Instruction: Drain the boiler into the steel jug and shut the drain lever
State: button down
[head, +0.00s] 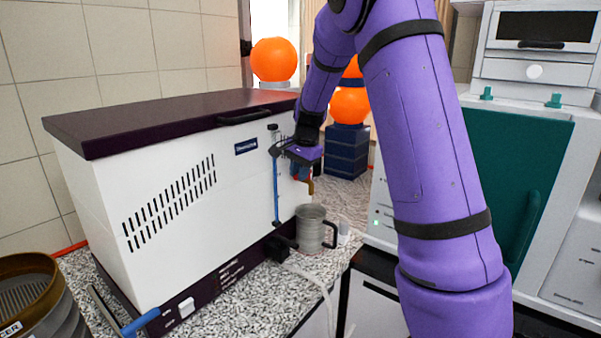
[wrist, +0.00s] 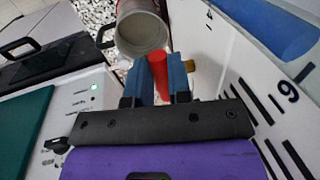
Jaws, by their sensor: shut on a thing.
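The boiler (head: 200,215) is a large white box with a dark lid. Its front wall with markings fills the right of the wrist view (wrist: 245,75). My gripper (head: 301,168) is at the boiler's right end, shut on the red drain lever (wrist: 158,68) between its blue fingertips. A brass tap spout (head: 311,187) points down beside the fingers. The steel jug (head: 311,232) stands upright on the counter below the spout, handle to the right. Its open mouth shows in the wrist view (wrist: 141,32). I cannot tell whether liquid is flowing or in the jug.
A blue sight tube (head: 275,185) runs down the boiler wall. Orange balls (head: 273,59) and blue blocks (head: 346,152) stand behind. A white cabinet with a green door (head: 510,160) is at right. Stacked sieves (head: 30,295) are at the lower left. The speckled counter (head: 285,312) has some free room in front.

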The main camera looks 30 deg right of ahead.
dwell(0.3)
jog(key=c, duration=1.1)
grip_release()
jog(key=shift+o, duration=0.2)
notch_tip(320, 180, up, 7)
jog(key=s, duration=0.1)
jog(key=shift+s+d+r, duration=0.15)
jog(key=shift+d+r, duration=0.05)
jog(key=shift+d, duration=0.05)
jog(key=shift+s, duration=0.1)
